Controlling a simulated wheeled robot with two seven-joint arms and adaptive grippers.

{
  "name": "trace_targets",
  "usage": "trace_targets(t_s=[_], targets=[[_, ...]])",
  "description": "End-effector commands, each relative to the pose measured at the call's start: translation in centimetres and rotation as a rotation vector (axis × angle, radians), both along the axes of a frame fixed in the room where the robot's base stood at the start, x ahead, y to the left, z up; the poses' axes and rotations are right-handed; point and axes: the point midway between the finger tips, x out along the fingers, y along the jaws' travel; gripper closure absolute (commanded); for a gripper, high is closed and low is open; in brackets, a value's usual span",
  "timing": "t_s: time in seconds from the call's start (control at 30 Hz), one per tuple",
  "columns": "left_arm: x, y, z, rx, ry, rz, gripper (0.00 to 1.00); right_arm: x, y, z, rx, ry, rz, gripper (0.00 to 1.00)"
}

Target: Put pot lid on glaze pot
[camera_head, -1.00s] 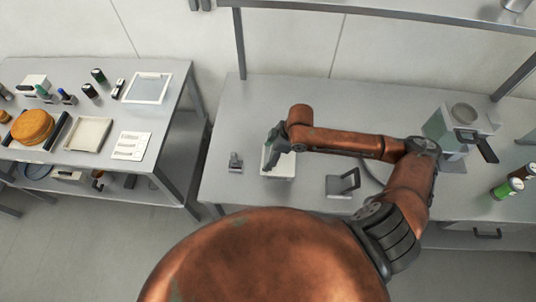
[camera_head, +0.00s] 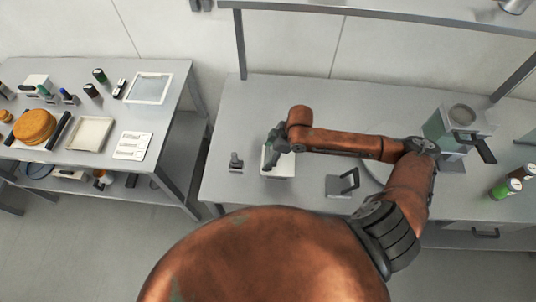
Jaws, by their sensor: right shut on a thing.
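My right gripper (camera_head: 270,160) reaches down from the end of the copper-coloured arm over a white square-topped container (camera_head: 283,171), which may be the glaze pot. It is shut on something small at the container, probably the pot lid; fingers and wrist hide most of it. I cannot tell whether the held thing touches the container. My left gripper is not in view.
A small grey upright piece (camera_head: 236,163) stands left of the container. A grey stand with a dark handle (camera_head: 343,184) is to the right. A machine (camera_head: 459,128) and cans (camera_head: 506,188) stand farther right. A side table (camera_head: 118,120) holds several items.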

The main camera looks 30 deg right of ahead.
Motion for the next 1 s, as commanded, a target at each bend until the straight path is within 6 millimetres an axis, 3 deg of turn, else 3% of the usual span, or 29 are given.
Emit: trace_targets(t_s=[0.5,0.53,0.8,1.0], targets=[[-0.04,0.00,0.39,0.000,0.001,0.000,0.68,0.01,-0.01,-0.38,-0.001,0.001,0.000,0.52],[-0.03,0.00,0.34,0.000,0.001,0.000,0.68,0.02,-0.01,-0.39,0.000,-0.001,0.000,0.26],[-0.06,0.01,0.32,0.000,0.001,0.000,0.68,0.02,-0.01,-0.39,0.000,0.000,0.000,0.08],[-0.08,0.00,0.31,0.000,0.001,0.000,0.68,0.01,-0.01,-0.38,0.000,0.000,0.000,0.08]])
